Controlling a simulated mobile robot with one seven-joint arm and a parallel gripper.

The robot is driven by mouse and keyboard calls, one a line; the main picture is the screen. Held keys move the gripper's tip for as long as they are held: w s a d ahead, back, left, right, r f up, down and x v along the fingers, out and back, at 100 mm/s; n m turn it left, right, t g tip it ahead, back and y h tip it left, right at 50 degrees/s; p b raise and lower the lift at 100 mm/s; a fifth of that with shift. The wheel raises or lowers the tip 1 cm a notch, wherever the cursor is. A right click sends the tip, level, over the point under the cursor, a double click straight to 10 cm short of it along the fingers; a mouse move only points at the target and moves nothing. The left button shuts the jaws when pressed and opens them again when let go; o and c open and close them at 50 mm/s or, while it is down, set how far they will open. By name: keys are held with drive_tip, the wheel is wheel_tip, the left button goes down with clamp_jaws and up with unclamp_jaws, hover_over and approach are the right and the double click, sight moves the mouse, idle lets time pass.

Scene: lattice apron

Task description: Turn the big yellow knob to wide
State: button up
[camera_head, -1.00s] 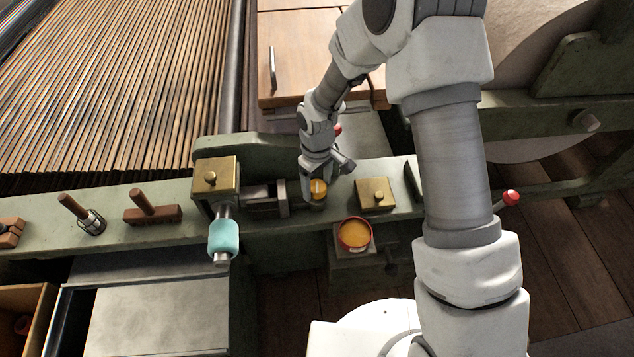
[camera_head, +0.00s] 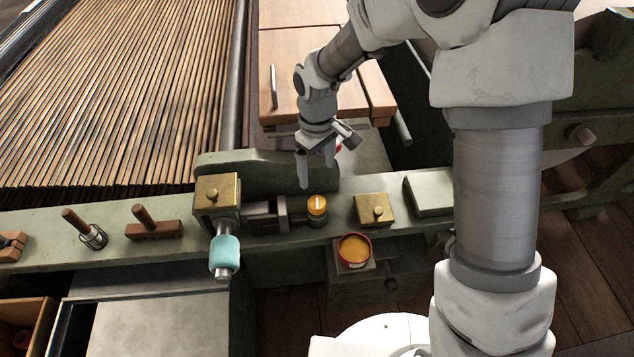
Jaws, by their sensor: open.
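The big yellow knob (camera_head: 317,205) stands on the green bench rail, with a pale mark line on its top that runs roughly up and down in the picture. No lettering around it is readable. My gripper (camera_head: 317,186) points down with its two fingers apart and nothing between them. It is above and behind the knob, in front of the green back plate, and appears clear of the knob. The knob is in full view.
A brass block (camera_head: 215,194) with a teal-sleeved handle (camera_head: 224,252) stands left of the knob. A small brass box (camera_head: 374,209) is close on its right. A red-rimmed cup of orange stuff (camera_head: 354,250) stands in front. A raised green block (camera_head: 428,193) is farther right.

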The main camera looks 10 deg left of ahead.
wheel_tip(320, 180, up, 5)
idle(0.7)
drive_tip(key=s+d+r+m+t+p, duration=0.1)
drive_tip(key=s+d+r+m+t, duration=0.35)
drive_tip(key=d+r, duration=0.95)
drive_tip(key=s+d+r+m, duration=0.2)
drive_tip(key=s+d+m, duration=0.1)
drive_tip(key=s, duration=0.3)
drive_tip(key=s+d+r+m+t, duration=0.1)
drive_tip(key=s+d+r+m, duration=0.2)
drive_tip(key=s, duration=0.4)
drive_tip(key=shift+s+d+r+p, duration=0.15)
drive_tip(key=shift+s+r+p, duration=0.1)
drive_tip(key=shift+r+p, duration=0.1)
drive_tip(key=shift+o, duration=0.9)
drive_tip(key=shift+s, duration=0.2)
